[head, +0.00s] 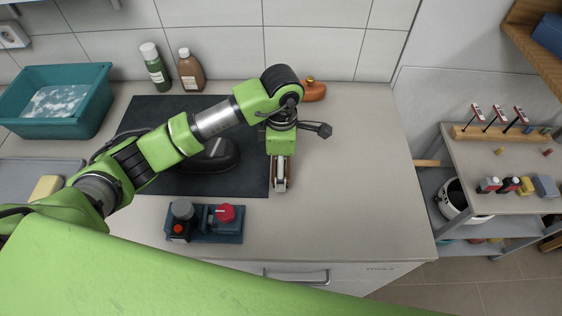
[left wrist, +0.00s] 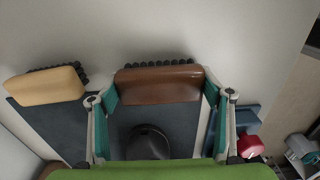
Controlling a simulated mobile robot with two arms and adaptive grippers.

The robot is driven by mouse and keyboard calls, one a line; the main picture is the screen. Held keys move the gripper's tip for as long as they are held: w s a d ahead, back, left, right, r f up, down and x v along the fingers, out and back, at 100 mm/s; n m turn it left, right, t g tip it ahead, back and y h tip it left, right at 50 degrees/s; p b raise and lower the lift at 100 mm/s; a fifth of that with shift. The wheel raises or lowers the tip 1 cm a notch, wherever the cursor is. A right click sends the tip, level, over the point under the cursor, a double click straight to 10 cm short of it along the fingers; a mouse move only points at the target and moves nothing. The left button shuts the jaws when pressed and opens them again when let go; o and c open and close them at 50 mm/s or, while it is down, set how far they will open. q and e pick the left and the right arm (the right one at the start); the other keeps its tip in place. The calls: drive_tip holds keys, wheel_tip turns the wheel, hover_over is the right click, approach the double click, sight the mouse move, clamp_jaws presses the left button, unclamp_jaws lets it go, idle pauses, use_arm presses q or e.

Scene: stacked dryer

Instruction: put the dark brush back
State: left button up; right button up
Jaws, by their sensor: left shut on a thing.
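The dark brush (left wrist: 158,84) has a brown wooden back and black bristles. In the left wrist view it sits between the teal pads of my left gripper (left wrist: 160,92), which is shut on it. In the head view my left gripper (head: 281,186) points down just right of the dark mat (head: 240,183), with a brown strip of the brush between its fingers. I cannot tell whether the brush touches the counter. A pale brush (left wrist: 45,83) lies by the mat's corner in the left wrist view; my arm seems to hide it in the head view. My right gripper is not in view.
A black shoe (head: 212,155) is on the mat, partly under my arm. A blue block with a red knob (head: 226,213) stands in front. An orange-brown object (head: 314,91), two bottles (head: 156,70) and a teal basin (head: 92,105) are behind. The counter's right side (head: 365,180) is clear.

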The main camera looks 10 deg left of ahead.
use_arm(q)
drive_tip(key=shift+f, duration=0.55)
drive_tip(key=o, duration=1)
drive_tip(key=shift+o, duration=0.2)
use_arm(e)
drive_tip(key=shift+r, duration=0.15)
use_arm(q)
drive_tip(key=shift+r, duration=0.1)
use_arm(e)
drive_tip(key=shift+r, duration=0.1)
use_arm(q)
drive_tip(key=shift+r, duration=0.2)
wheel_tip(320, 180, up, 11)
drive_tip(key=b, duration=0.3)
drive_tip(key=shift+w+f+b, duration=0.15)
drive_tip(key=shift+b, duration=0.15)
drive_tip(key=shift+r, duration=0.55)
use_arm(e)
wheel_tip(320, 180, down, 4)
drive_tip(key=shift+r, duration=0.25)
